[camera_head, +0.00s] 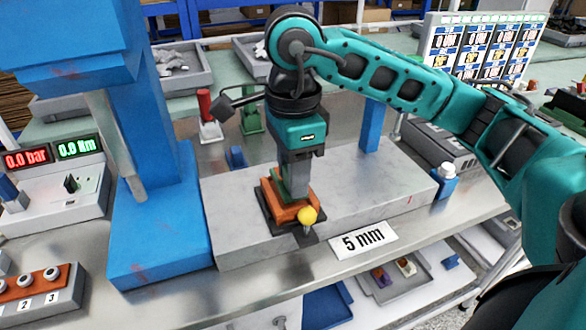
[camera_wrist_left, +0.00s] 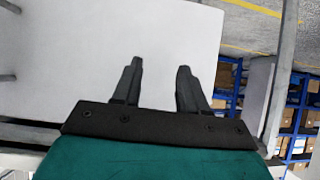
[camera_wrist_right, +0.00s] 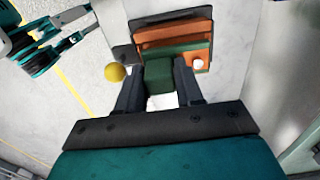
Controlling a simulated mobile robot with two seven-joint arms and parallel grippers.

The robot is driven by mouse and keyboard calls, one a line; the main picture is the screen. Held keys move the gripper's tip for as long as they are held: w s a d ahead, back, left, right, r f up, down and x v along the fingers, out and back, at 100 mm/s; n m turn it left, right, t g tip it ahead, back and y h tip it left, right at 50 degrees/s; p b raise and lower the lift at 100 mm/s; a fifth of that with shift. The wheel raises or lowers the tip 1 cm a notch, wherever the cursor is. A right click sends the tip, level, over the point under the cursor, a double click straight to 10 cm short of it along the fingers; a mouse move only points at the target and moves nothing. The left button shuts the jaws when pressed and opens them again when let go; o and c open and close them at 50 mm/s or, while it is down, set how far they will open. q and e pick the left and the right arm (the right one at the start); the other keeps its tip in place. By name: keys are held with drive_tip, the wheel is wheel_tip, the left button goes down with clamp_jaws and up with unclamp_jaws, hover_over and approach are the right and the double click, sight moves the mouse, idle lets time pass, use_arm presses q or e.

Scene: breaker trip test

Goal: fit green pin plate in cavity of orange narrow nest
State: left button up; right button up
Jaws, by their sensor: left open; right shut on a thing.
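The orange narrow nest (camera_head: 285,214) sits on a dark base on the grey slab; it also shows in the right wrist view (camera_wrist_right: 170,32). My right gripper (camera_head: 294,180) points down over it, shut on the green pin plate (camera_wrist_right: 158,75) by its block-shaped grip. The plate's wider green part (camera_wrist_right: 190,50) lies over the orange nest, inside its outline in the right wrist view. Whether it is fully seated in the cavity cannot be told, as the gripper hides part of it. My left gripper (camera_wrist_left: 155,80) is open and empty, away from the nest.
A yellow ball knob (camera_head: 307,214) stands close to the nest's front. A blue press frame (camera_head: 160,220) rises at left. A "5 mm" label (camera_head: 363,239) and a white-capped blue bottle (camera_head: 445,180) are to the right. The slab's right part (camera_head: 375,190) is clear.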

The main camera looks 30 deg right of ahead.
use_arm(q)
drive_tip(key=shift+w+f+b, duration=0.1)
drive_tip(key=shift+f+b, duration=0.65)
drive_tip(key=shift+f, duration=0.05)
use_arm(e)
drive_tip(key=shift+f, duration=0.8)
drive_tip(key=o, duration=1.2)
wheel_tip(320, 180, up, 2)
wheel_tip(320, 180, up, 10)
drive_tip(key=p, duration=0.3)
drive_tip(key=shift+f, duration=0.15)
use_arm(q)
drive_tip(key=shift+r+p, duration=0.4)
drive_tip(key=shift+r, duration=1.55)
use_arm(e)
drive_tip(key=shift+r, duration=0.65)
use_arm(q)
drive_tip(key=shift+f, duration=0.1)
use_arm(e)
drive_tip(key=shift+s, duration=0.1)
